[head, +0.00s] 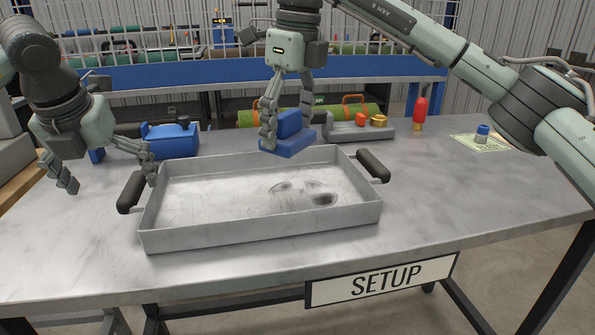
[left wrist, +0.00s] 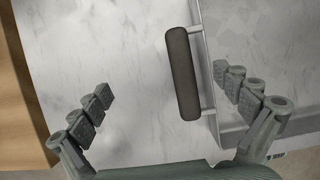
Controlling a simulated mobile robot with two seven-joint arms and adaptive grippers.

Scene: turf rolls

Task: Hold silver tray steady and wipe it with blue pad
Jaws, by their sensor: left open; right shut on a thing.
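The silver tray (head: 262,237) sits on the metal table with dark smudges (head: 305,192) on its floor, right of the middle. It has a black handle at each end; the left handle (head: 131,191) also shows in the left wrist view (left wrist: 182,73). My left gripper (head: 112,177) is open and empty, its fingers spread near the left handle. In the left wrist view (left wrist: 165,92) the handle lies between the fingers' directions, ahead of them, closer to the right finger. My right gripper (head: 288,128) is shut on the blue pad (head: 289,147), held above the tray's back edge.
A blue box (head: 172,141) stands behind the tray at left. A grey caddy (head: 345,133) and a green roll (head: 330,109) lie behind. The table right of the tray is clear.

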